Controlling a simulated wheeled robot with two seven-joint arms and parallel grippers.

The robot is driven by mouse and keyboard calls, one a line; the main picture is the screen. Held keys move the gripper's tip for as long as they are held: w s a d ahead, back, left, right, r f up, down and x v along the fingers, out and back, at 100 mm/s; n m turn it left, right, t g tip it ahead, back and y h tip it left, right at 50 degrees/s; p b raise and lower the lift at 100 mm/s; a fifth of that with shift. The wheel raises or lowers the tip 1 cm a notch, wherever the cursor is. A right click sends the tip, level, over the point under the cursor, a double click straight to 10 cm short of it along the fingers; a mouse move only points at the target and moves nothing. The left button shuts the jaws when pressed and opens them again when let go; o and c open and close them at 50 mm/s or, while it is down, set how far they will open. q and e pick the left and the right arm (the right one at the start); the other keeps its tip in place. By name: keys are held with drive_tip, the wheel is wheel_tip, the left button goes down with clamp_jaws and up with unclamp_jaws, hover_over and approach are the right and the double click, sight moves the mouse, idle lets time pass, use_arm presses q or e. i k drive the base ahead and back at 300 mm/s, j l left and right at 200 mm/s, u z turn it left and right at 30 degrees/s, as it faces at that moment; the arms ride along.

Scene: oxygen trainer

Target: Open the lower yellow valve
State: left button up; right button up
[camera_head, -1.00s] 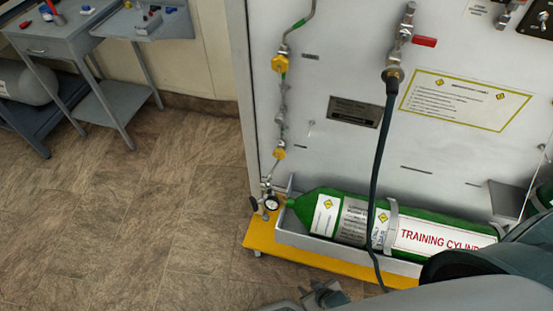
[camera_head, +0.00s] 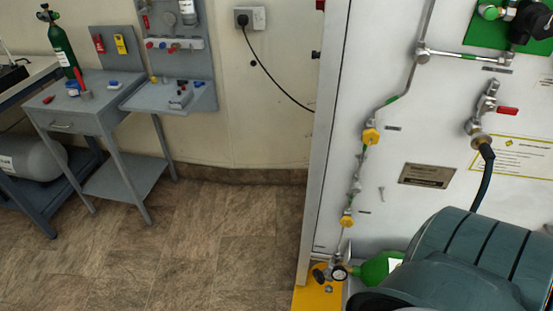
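The lower yellow valve (camera_head: 347,218) sits on the thin vertical pipe at the left side of the white panel, above the gauge. An upper yellow valve (camera_head: 370,136) sits higher on the same pipe. A round gauge (camera_head: 339,272) and fittings are at the pipe's bottom, beside the neck of a green cylinder (camera_head: 377,267). My dark arm link covers most of the cylinder and the panel's lower right. Neither gripper shows in this view, and nothing is seen touching the lower valve.
The white panel (camera_head: 413,97) carries a red-handled valve (camera_head: 507,110) with a black hose (camera_head: 485,175). A yellow base (camera_head: 316,299) runs under it. A grey side table (camera_head: 92,108) stands at the left. The floor between is clear.

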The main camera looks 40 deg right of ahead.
sight(347, 222)
drive_tip(key=i+j+u, duration=0.55)
drive_tip(key=i, duration=0.2)
drive_tip(key=i+j+z, duration=0.1)
drive_tip(key=i+z, duration=0.25)
drive_tip(key=i, duration=0.2)
drive_tip(key=i+z, duration=0.2)
drive_tip(key=z, duration=0.2)
drive_tip(key=i+z, duration=0.2)
drive_tip(key=z, duration=0.2)
drive_tip(key=i+z, duration=0.2)
drive_tip(key=z, duration=0.2)
drive_tip(key=i+z, duration=0.1)
drive_tip(key=z, duration=0.3)
drive_tip(key=i+z, duration=0.15)
drive_tip(key=z, duration=0.25)
drive_tip(key=i+z, duration=0.1)
drive_tip(key=z, duration=0.3)
drive_tip(key=i+j+z, duration=0.1)
drive_tip(key=z, duration=0.3)
drive_tip(key=i+z, duration=0.2)
drive_tip(key=z, duration=0.2)
drive_tip(key=i+z, duration=0.15)
drive_tip(key=z, duration=0.2)
drive_tip(key=i+j+z, duration=0.15)
drive_tip(key=z, duration=0.25)
drive_tip(key=i+j+z, duration=0.15)
drive_tip(key=z, duration=0.25)
